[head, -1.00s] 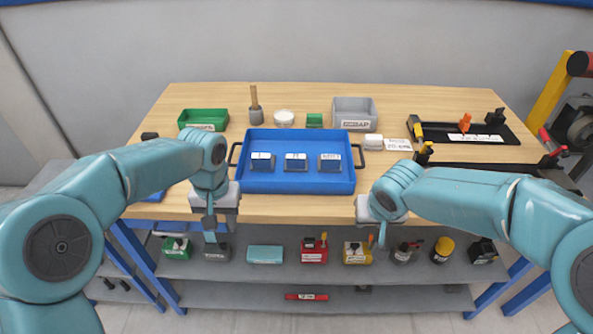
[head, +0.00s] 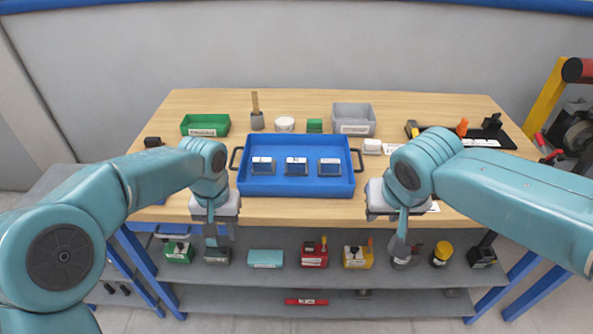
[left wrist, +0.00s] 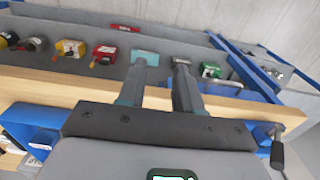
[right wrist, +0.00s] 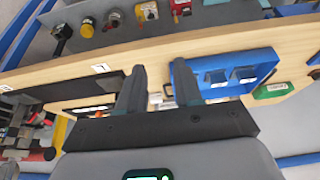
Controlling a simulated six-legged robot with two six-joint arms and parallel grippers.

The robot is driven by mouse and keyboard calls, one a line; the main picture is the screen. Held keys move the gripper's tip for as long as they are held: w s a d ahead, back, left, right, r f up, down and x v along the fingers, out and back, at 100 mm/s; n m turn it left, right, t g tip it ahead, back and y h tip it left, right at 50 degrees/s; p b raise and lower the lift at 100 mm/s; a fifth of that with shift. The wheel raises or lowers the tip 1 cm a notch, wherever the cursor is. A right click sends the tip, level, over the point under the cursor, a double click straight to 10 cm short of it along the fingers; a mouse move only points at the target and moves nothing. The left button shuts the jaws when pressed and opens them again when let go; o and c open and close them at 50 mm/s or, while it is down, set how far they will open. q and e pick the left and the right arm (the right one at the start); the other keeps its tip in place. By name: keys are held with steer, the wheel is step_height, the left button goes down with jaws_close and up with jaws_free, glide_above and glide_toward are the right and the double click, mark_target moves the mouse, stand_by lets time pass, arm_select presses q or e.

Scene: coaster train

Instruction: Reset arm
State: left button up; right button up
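My left gripper (head: 217,236) hangs past the front edge of the wooden table, left of the blue tray. In the left wrist view its two fingers (left wrist: 160,66) stand apart with nothing between them. My right gripper (head: 401,240) also hangs past the front edge, right of the tray, with its tips partly hard to see in the head view. In the right wrist view its fingers (right wrist: 161,70) are apart and empty. Neither gripper touches an object.
The blue tray (head: 300,188) holds 3 small dark blocks on the table (head: 330,212). Behind it stand a green bin (head: 205,125), a brush, a white tub (head: 284,125) and a grey bin (head: 354,128). Several small items stand on the shelf (head: 330,263) below.

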steer(key=shift+s+a+r, duration=0.1)
steer(key=shift+s+r, duration=0.05)
steer(key=shift+r, duration=0.2)
